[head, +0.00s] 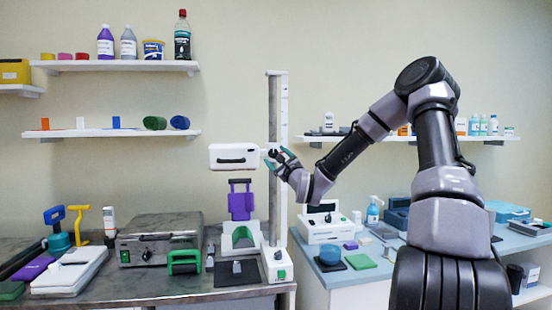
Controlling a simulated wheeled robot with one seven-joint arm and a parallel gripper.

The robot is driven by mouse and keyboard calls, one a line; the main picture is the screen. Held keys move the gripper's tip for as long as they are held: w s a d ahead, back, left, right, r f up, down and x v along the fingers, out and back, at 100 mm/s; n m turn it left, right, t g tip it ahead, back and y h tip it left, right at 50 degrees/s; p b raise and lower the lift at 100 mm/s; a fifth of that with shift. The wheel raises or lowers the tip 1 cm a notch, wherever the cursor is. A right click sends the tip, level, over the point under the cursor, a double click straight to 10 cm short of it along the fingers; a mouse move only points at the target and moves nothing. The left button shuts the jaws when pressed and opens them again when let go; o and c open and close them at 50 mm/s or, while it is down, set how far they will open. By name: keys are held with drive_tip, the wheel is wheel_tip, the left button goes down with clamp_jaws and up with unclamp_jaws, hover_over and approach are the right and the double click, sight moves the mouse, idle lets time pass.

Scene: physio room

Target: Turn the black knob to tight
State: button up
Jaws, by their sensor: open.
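A black knob (273,153) shows small and dark beside the white box (233,157), at the grey upright post (274,120). My gripper (277,160) is at the knob, with its teal fingertips apart around or just in front of it. I cannot tell whether the fingers touch it. The knob's setting and any tight mark are too small to read. Another dark knob (145,256) is on the front of the metal-topped unit on the bench.
Below the white box, a purple part (241,203) and a white and green stand (240,238) are near the post. Bottles stand on the upper left shelf (120,66). The right bench (390,264) holds a white device (325,226) and small items.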

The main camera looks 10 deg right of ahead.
drive_tip(key=v, duration=1)
drive_tip(key=shift+s, duration=0.25)
drive_tip(key=shift+f, duration=0.1)
drive_tip(key=a+f+n+g, duration=0.3)
drive_tip(key=f+n+g, duration=0.3)
drive_tip(key=f+n, duration=0.15)
drive_tip(key=s+d+r+n+g+h, duration=0.1)
drive_tip(key=s+r+n, duration=0.3)
drive_tip(key=s, duration=0.6)
drive_tip(key=s+d+r+n+g+h, duration=0.1)
drive_tip(key=s+d+r+n+g, duration=0.2)
drive_tip(key=s, duration=0.7)
drive_tip(key=s+d+r+n+g+h, duration=0.1)
drive_tip(key=s+r+n+g, duration=0.2)
drive_tip(key=s+r+n, duration=0.3)
drive_tip(key=s, duration=0.4)
drive_tip(key=shift+d+n+g, duration=0.35)
drive_tip(key=shift+d+g, duration=0.05)
